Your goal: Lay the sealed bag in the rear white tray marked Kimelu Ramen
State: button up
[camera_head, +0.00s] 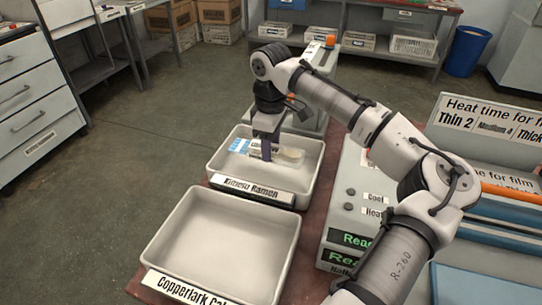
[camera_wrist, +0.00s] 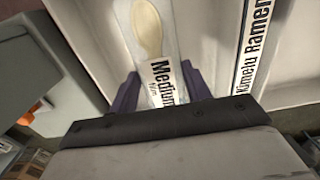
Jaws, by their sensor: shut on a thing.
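The sealed bag (camera_head: 290,155) is clear with a blue-and-white label and holds a pale wooden spoon. My gripper (camera_head: 267,148) is shut on it over the rear white tray (camera_head: 233,172), whose front label reads Kimelu Ramen. In the wrist view, the bag (camera_wrist: 151,58) lies between the two dark fingers of my gripper (camera_wrist: 158,82), and its label reads Medium film. The bag appears within the tray's walls; I cannot tell whether it touches the floor. The tray's label (camera_wrist: 250,50) shows to the right in the wrist view. My fingers hide part of the bag.
An empty front white tray (camera_head: 225,240), its label starting Copperlark, stands nearer me. A grey machine (camera_head: 350,190) with green displays stands to the right. A blue bin (camera_head: 468,50) and shelves with boxes (camera_head: 412,43) are at the back. Open floor lies to the left.

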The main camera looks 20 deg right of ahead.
jog(key=shift+f, duration=2.2)
jog(key=o, duration=1)
jog(key=shift+f, duration=0.1)
jog(key=shift+o, duration=0.2)
notch_tip(320, 180, up, 12)
jog(key=shift+r+b, duration=0.15)
jog(key=shift+b, duration=0.15)
